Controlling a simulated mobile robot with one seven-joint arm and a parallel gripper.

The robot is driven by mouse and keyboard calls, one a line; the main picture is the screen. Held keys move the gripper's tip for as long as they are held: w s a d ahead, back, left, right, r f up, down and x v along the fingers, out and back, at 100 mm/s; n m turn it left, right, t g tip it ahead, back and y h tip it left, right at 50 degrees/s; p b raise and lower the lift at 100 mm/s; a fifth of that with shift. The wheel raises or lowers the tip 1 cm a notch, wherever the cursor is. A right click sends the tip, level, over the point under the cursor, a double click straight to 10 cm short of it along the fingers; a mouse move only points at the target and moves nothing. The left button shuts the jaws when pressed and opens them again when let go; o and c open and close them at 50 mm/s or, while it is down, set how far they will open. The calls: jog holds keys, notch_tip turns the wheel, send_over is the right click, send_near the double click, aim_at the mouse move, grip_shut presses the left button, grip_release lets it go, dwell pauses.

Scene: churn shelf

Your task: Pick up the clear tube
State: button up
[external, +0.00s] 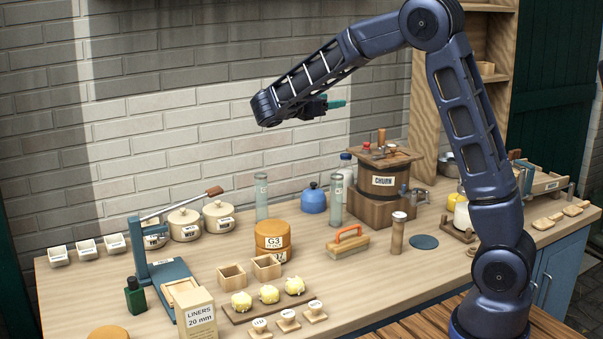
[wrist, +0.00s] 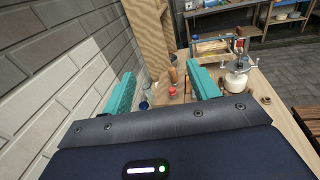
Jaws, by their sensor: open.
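Two clear, pale-green tubes stand upright on the bench in the external view. One clear tube (external: 261,197) is left of the blue kettle-like pot, and another clear tube (external: 336,202) is between that pot and the churn. My gripper (external: 334,104) is high above the bench, in front of the brick wall, well apart from both tubes. In the wrist view my gripper (wrist: 162,76) has its teal fingers spread with nothing held between them. Small items show far beyond the fingers there; I cannot tell a tube among them.
The blue pot (external: 314,199) sits between the tubes. An orange round container (external: 272,240) and orange-handled brush (external: 348,243) are in front. A lever press (external: 160,260) stands left.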

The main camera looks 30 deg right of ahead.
jog(key=w+a, duration=0.1)
jog(key=a, duration=0.1)
send_near(333, 183)
jog(key=shift+n+t+h, duration=0.3)
jog(key=shift+n+t, duration=0.1)
jog(key=x, duration=0.4)
jog(key=shift+d+f, duration=0.15)
jog(key=shift+f, duration=0.05)
jog(key=shift+d+f, duration=0.15)
jog(key=shift+f, duration=0.1)
jog(key=shift+d, duration=0.25)
jog(key=shift+x, duration=3.45)
jog(key=shift+c, duration=0.4)
grip_shut()
